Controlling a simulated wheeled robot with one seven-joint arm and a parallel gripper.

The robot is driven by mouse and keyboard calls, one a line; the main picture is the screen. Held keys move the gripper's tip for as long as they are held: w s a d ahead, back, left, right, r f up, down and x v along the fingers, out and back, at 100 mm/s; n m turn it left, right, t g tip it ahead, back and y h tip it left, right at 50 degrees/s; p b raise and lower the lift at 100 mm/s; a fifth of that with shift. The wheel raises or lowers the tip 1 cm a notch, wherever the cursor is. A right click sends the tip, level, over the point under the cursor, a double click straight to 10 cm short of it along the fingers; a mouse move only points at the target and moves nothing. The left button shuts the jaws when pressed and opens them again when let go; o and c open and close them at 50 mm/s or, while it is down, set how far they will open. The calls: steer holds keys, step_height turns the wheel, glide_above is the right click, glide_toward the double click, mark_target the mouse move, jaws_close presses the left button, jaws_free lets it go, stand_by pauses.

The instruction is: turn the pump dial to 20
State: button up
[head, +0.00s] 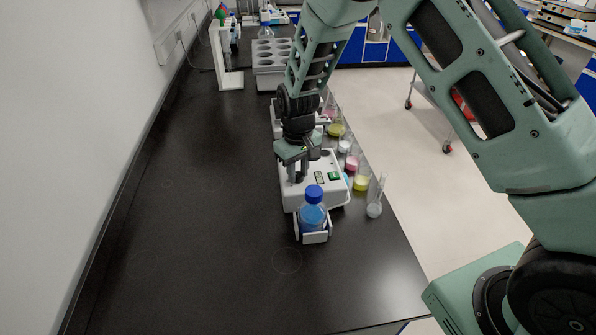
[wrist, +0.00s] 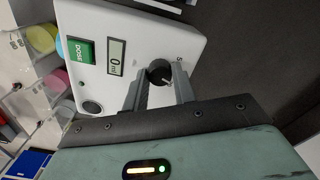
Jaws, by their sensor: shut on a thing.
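The white pump (head: 322,182) stands on the black bench in the head view, with my gripper (head: 298,172) over its top. In the wrist view the pump's top face (wrist: 135,28) shows a green DOSE button (wrist: 80,50), a small display (wrist: 116,57) reading 0 ml, and a black round dial (wrist: 159,72). A light pointer mark shows on the dial. My gripper (wrist: 160,88) has its two grey fingers on either side of the dial and is shut on it. The fingers hide part of the dial and its scale; a figure 5 shows beside it.
A blue-capped bottle (head: 312,212) of blue liquid sits in a holder at the pump's near end. Several flasks and a cylinder (head: 376,198) line the bench's right edge. A grey rack (head: 270,58) stands behind. The bench's left side is clear.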

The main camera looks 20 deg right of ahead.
mark_target(298, 175)
steer(key=m, duration=0.5)
steer(key=shift+m, duration=0.3)
stand_by(0.4)
steer(key=o, duration=1)
step_height(298, 175, up, 18)
steer(key=b, duration=0.3)
steer(key=shift+f, duration=0.25)
steer(key=shift+s, duration=0.1)
